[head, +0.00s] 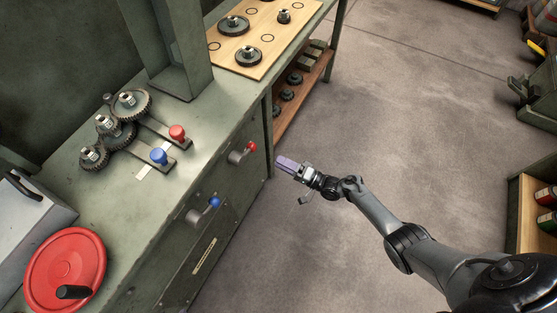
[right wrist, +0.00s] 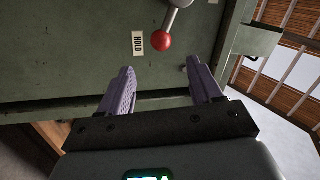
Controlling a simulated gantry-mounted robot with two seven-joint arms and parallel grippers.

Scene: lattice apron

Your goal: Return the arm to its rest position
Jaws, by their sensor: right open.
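My right arm comes in from the lower right in the head view, with its gripper (head: 287,163) in front of the green machine's front panel, over the floor. The right wrist view shows the two purple fingers of this gripper (right wrist: 162,90) apart, with nothing between them. Beyond the fingertips is a lever with a red ball knob (right wrist: 162,41), beside a label reading HOLD (right wrist: 138,44). The gripper is apart from the knob, which also shows in the head view (head: 252,146). My left gripper is not in view.
The machine top (head: 205,122) carries meshed gears (head: 116,130), a red-knob lever (head: 177,133) and a blue-knob lever (head: 158,156). A blue-knob front lever (head: 213,203) and red handwheel (head: 68,270) are at left. A wooden board (head: 262,50) holds gears. The floor (head: 400,110) is clear.

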